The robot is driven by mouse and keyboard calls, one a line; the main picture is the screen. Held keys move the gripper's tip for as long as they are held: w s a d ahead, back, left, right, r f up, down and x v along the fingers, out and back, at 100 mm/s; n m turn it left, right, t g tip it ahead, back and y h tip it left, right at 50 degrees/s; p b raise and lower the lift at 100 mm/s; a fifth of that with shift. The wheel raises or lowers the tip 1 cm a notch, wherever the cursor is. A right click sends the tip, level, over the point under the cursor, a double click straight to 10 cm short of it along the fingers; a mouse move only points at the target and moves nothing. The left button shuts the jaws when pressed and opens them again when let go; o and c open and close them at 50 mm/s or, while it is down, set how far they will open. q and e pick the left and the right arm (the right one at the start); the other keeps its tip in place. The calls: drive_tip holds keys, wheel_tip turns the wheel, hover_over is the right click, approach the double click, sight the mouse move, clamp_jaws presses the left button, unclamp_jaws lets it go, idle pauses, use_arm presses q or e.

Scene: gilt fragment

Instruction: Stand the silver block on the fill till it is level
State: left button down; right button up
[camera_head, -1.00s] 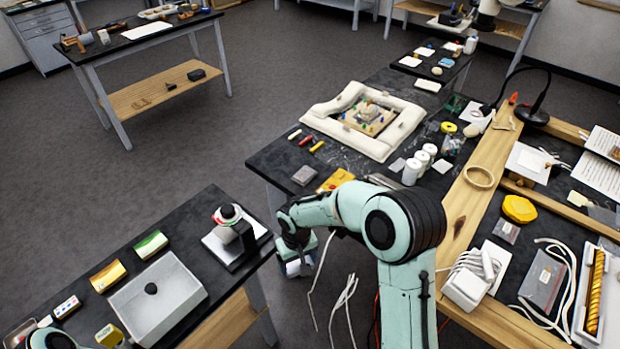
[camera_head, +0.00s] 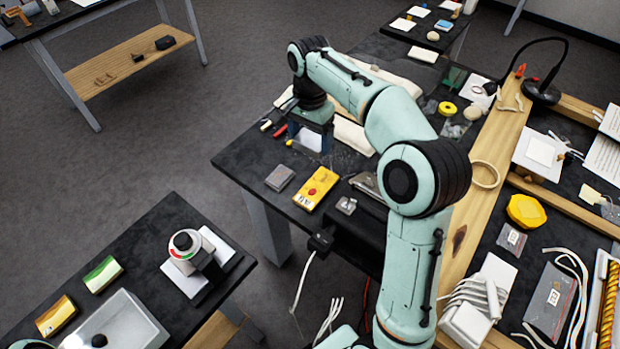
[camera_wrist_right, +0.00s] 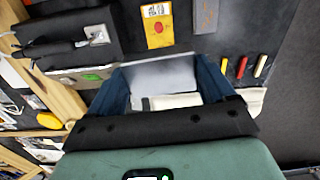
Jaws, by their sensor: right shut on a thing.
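My right gripper (camera_head: 312,140) is over the far table, beside the white padded frame (camera_head: 352,134). It is shut on a pale, shiny slab that looks like the silver block (camera_head: 309,139). In the right wrist view the silver block (camera_wrist_right: 160,76) sits between the two dark blue fingers (camera_wrist_right: 166,88). My right arm hides most of the padded frame and what lies inside it. I cannot make out the fill, nor whether the block touches anything below. My left gripper is out of view.
A black lamp (camera_head: 543,90) stands at the right. The near table bears a dial device (camera_head: 185,243) and a grey tray (camera_head: 150,328).

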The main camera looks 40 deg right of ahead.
drive_tip(key=shift+s+d+r, duration=0.1)
drive_tip(key=shift+d+r, duration=0.15)
drive_tip(key=shift+d, duration=0.05)
drive_tip(key=b, duration=0.2)
hover_over(312, 192)
wheel_tip(312, 192, down, 13)
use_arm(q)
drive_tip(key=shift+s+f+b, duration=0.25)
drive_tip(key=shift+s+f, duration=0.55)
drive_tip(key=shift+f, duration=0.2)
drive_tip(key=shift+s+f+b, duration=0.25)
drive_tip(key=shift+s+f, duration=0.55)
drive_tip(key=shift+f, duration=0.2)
use_arm(e)
drive_tip(key=shift+f, duration=3.2)
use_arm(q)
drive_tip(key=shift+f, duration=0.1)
use_arm(e)
drive_tip(key=shift+f, duration=0.1)
drive_tip(key=o, duration=0.9)
drive_tip(key=shift+f, duration=0.1)
drive_tip(key=shift+o, duration=1)
drive_tip(key=shift+r, duration=0.3)
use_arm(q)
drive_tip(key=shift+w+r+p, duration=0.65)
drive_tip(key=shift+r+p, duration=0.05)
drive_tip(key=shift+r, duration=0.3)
use_arm(e)
wheel_tip(312, 192, up, 12)
